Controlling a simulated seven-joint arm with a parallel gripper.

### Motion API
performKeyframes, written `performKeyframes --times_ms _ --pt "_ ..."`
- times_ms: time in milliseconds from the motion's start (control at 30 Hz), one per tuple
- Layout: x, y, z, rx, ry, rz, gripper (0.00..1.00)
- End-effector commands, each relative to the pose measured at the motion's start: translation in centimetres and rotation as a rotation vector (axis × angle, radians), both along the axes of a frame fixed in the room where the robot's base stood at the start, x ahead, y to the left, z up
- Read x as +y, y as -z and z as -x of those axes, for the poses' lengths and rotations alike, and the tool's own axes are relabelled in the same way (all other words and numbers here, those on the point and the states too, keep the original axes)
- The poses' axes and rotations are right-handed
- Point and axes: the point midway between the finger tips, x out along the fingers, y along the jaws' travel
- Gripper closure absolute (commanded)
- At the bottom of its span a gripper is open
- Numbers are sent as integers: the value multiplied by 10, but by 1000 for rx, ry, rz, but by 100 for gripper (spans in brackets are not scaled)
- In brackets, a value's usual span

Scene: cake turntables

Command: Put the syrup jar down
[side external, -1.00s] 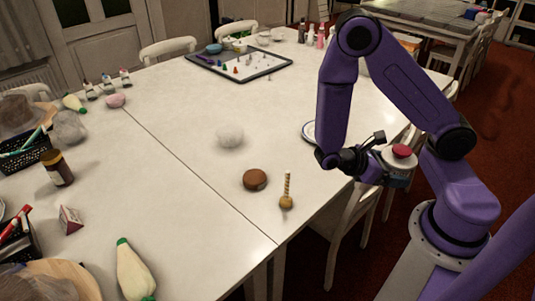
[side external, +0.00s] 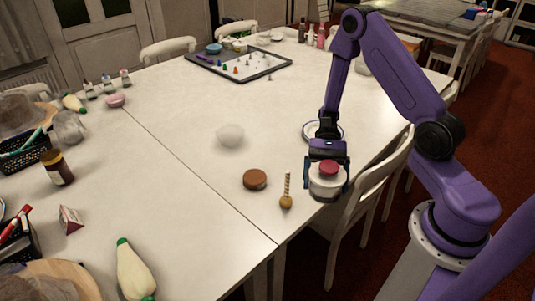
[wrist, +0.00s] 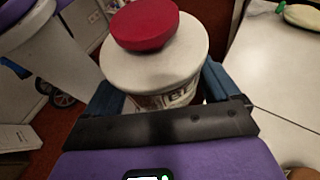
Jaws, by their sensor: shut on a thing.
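The syrup jar (side external: 325,187) is a round white pot with a red knob on top. It looks upright near the table's right front edge in the side view; I cannot tell if its base touches the table. My gripper (side external: 328,180) points down with one blue finger on each side of the jar and is shut on it. In the wrist view the jar (wrist: 150,65) sits between the fingers, with part of a dark label showing. Its lower part is hidden there by my gripper.
A brown round cake (side external: 255,179) and a honey dipper (side external: 286,192) lie left of the jar. A plate (side external: 309,132) is just behind. A pale ball (side external: 230,135) and a dark jar (side external: 57,167) stand farther left. The white table (side external: 190,205) has clear room in its middle.

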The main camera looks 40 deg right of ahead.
Motion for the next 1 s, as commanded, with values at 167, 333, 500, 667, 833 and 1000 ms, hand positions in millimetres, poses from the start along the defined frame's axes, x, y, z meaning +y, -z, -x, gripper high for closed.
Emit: performKeyframes --times_ms 167,333,500,667,833,1000 --pt "-9 -3 -60 -2 344 -2 52" --pt "-35 -9 -114 -2 656 -1 52" --pt "-69 -15 -155 -3 907 -3 52" --pt "-98 -20 -179 -4 1071 -1 52" --pt "-124 -23 -195 0 1202 -1 52" --pt "-121 -1 -193 3 1190 -1 52"
